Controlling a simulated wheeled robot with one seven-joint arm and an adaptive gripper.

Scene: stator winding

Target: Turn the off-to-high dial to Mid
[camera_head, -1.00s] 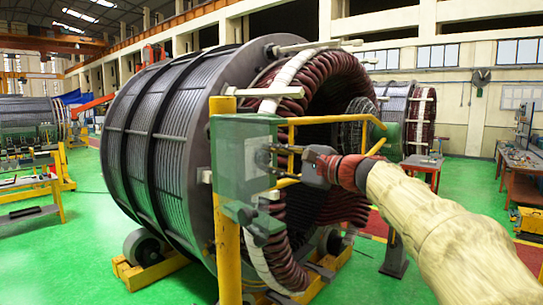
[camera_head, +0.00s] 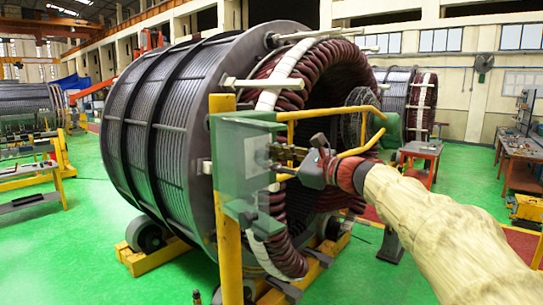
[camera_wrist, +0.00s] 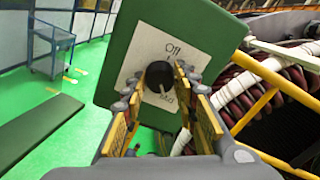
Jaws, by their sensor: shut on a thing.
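The green control box (camera_head: 229,135) stands on a yellow post in the head view, and its green face (camera_wrist: 215,40) fills the middle of the wrist view. A white label (camera_wrist: 140,58) on it reads "Off" at the top, with a word that looks like "Mid" below. The round black dial (camera_wrist: 159,75) sits at the label's middle. My gripper (camera_wrist: 160,82) is shut on the dial, with one finger on each side. In the head view, my gripper (camera_head: 272,154) reaches the box face from the right. The dial's pointer and lower part cannot be made out.
Yellow guard rails (camera_head: 335,112) run right of the box, close to my wrist. The large stator (camera_head: 165,135) with dark red windings stands behind. A yellow post (camera_head: 228,260) holds the box. Green floor (camera_head: 75,235) is open at the left.

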